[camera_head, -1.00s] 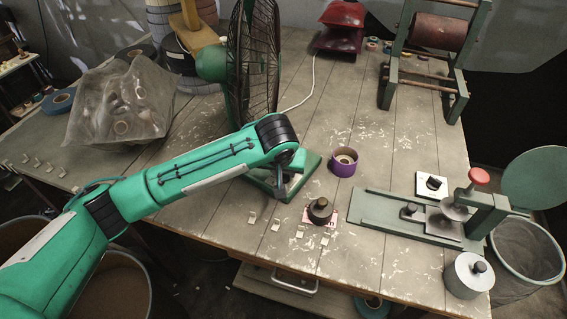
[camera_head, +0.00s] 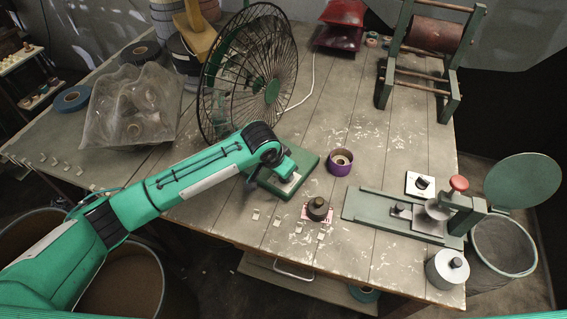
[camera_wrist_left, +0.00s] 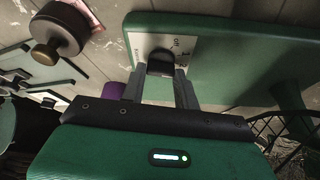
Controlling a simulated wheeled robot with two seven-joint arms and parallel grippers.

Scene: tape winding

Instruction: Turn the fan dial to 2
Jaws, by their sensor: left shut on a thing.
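The green fan (camera_head: 262,92) with a wire cage stands mid-table in the head view. Its green base (camera_head: 306,170) also fills the upper right of the left wrist view (camera_wrist_left: 240,45). A pale plate with printed marks, one reading like "OFF", surrounds the dark dial (camera_wrist_left: 160,62). My left gripper (camera_wrist_left: 162,78) is shut on this dial, one finger on each side. In the head view my left gripper (camera_head: 284,178) is at the front of the base, and the dial is hidden there. The dial's pointer setting cannot be told. My right gripper is not in view.
A purple tape roll (camera_head: 340,163) sits just right of the base. A dark round weight with a knob (camera_head: 317,209) and small clips lie in front. A green press-like fixture (camera_head: 378,209) stands at the right. A bag of rolls (camera_head: 130,108) is at the left.

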